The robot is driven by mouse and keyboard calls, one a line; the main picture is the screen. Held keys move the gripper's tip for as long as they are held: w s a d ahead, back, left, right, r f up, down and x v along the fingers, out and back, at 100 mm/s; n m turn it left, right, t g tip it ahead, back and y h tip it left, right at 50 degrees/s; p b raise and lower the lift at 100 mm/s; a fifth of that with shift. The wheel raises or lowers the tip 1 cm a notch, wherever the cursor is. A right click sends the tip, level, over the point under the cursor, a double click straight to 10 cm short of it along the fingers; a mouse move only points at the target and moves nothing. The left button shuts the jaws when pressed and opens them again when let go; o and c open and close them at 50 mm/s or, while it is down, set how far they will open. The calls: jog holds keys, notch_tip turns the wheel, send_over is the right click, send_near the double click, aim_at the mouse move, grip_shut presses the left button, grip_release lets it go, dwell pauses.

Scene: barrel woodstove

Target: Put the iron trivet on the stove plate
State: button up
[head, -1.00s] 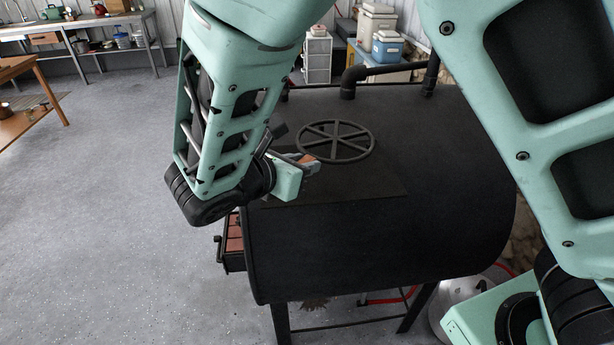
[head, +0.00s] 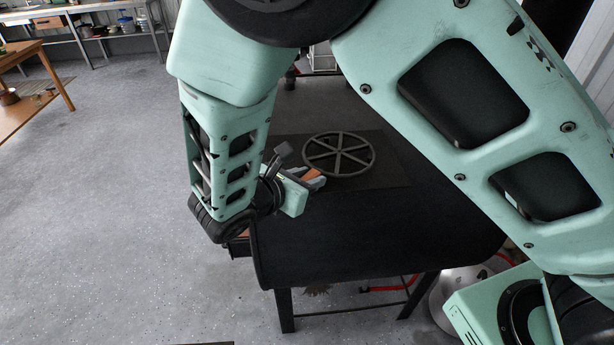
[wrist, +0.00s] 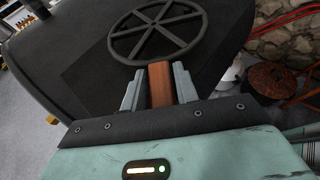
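The iron trivet (head: 338,154) is a dark spoked wheel with a brown grip piece (wrist: 160,85) at its near side. It also shows in the wrist view (wrist: 158,32). My gripper (head: 314,178) is shut on this brown piece, one grey finger on each side. The trivet is level over the stove plate (head: 388,174), a dark square on top of the black barrel stove, near the plate's middle. I cannot tell whether it touches the plate or hangs just above it. The join between wheel and grip piece is hard to make out.
The barrel stove (head: 360,240) stands on legs. My own arm links cover much of its right and back. A wooden table (head: 35,90) and a workbench (head: 90,32) are at the left. The floor (head: 120,200) between is clear. A stone wall (wrist: 285,40) shows in the wrist view.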

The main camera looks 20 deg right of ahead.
jog(key=shift+o, duration=1.2)
jog(key=shift+r, duration=0.1)
jog(key=shift+r, duration=0.2)
jog(key=b+v, duration=0.4)
jog(key=v, duration=0.6)
jog(key=s+d+m+g+y, duration=0.3)
jog(key=s+m+y, duration=0.3)
jog(key=s+m, duration=0.2)
jog(key=s+d+m+g+y, duration=0.4)
jog(key=s+m+y, duration=0.1)
jog(key=s+m, duration=0.3)
jog(key=shift+s+d+r+m+g+y, duration=0.3)
jog(key=shift+s+r+m+y, duration=0.1)
jog(key=shift+m, duration=0.2)
